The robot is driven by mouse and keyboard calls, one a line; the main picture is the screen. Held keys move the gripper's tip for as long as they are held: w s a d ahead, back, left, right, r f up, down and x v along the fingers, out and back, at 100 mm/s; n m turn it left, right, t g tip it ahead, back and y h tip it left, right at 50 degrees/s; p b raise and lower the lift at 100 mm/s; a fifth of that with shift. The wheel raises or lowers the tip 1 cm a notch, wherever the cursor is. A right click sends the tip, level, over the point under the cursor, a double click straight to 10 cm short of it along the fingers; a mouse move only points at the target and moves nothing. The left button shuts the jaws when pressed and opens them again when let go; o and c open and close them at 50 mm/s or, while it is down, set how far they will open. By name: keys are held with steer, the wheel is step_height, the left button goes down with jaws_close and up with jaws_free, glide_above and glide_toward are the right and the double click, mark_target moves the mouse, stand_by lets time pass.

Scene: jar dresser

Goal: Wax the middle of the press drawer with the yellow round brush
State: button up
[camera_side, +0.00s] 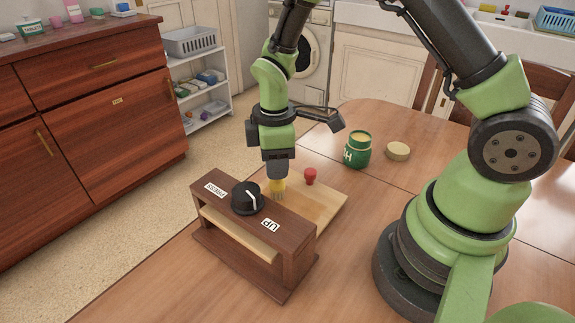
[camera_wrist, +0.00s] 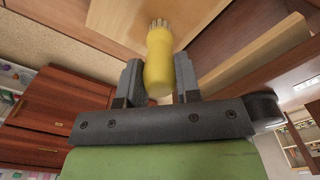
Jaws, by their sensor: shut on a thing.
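The yellow round brush (camera_side: 278,186) is held bristles-down in my gripper (camera_side: 278,177). In the wrist view the brush (camera_wrist: 158,62) sits between both fingers, its pale bristles pointing at a light wood surface. The press (camera_side: 266,225) is a dark wooden frame with a black knob and labels "PRESS" and "UP". Its light wood drawer (camera_side: 323,205) extends out behind it, with a red knob (camera_side: 310,176) at the far part. The bristles are over the drawer close to the press's top edge; I cannot tell whether they touch. Part of the drawer is hidden by the press.
An open green jar (camera_side: 357,151) with yellowish contents stands behind the drawer on the table. A round tan lid (camera_side: 397,151) lies beside it. The wooden table (camera_side: 160,275) is clear left of the press. A reddish dresser (camera_side: 85,100) stands at the left.

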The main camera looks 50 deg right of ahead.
steer(key=shift+w, duration=1.25)
step_height(320, 180, up, 8)
stand_by(0.5)
